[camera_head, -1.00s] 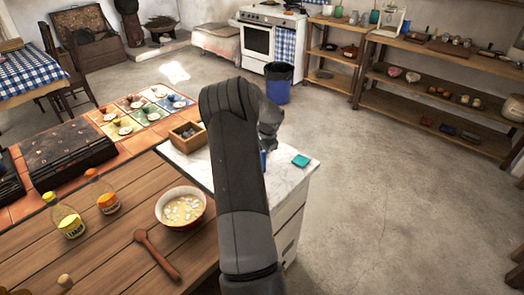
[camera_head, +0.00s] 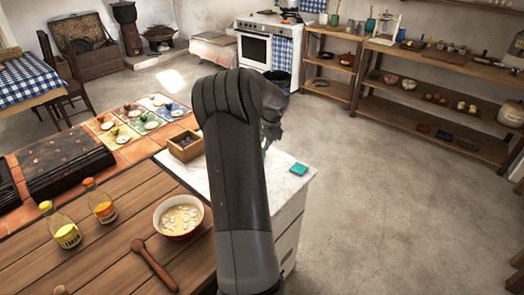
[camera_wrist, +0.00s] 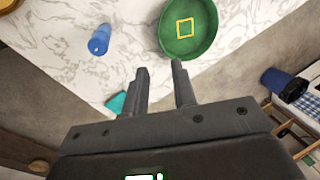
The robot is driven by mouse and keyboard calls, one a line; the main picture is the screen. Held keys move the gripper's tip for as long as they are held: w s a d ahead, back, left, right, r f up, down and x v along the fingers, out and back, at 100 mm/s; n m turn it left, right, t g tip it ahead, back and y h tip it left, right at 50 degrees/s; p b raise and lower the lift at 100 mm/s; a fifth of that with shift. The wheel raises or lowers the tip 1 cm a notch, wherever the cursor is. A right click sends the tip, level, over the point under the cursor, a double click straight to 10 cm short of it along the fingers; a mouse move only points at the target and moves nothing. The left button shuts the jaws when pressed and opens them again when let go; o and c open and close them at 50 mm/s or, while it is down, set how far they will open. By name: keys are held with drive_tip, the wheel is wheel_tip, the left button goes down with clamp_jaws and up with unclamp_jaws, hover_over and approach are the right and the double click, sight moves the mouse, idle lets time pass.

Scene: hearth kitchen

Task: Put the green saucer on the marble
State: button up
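In the wrist view, the green saucer (camera_wrist: 202,42), round with a raised rim and a yellow square in its middle, appears to lie on the white veined marble (camera_wrist: 55,45), near its edge. My gripper (camera_wrist: 159,68) is open, its two fingers apart with nothing between them; the saucer is beyond the fingertips. In the head view, my arm hides most of the saucer's place and my gripper (camera_head: 271,128) is partly hidden at the arm's end, over the marble top (camera_head: 285,187).
A bowl (camera_head: 179,216) and bottles (camera_head: 104,208) stand on the wooden counter. The floor to the right is clear.

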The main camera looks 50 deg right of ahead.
drive_tip(key=shift+v, duration=0.85)
drive_tip(key=a+r+n+t+y, duration=0.1)
drive_tip(key=a+r+n, duration=0.55)
drive_tip(key=a, duration=0.85)
drive_tip(key=a+r+n, duration=0.3)
drive_tip(key=a+r, duration=0.6)
drive_tip(key=a, duration=0.6)
drive_tip(key=s+a+n+t, duration=0.1)
drive_tip(key=s+a+n, duration=1)
drive_tip(key=s+a, duration=0.8)
drive_tip(key=a+r, duration=0.1)
drive_tip(key=a, duration=0.1)
drive_tip(key=shift+a+n, duration=0.3)
drive_tip(key=shift+n, duration=0.05)
drive_tip(key=shift+w, duration=0.1)
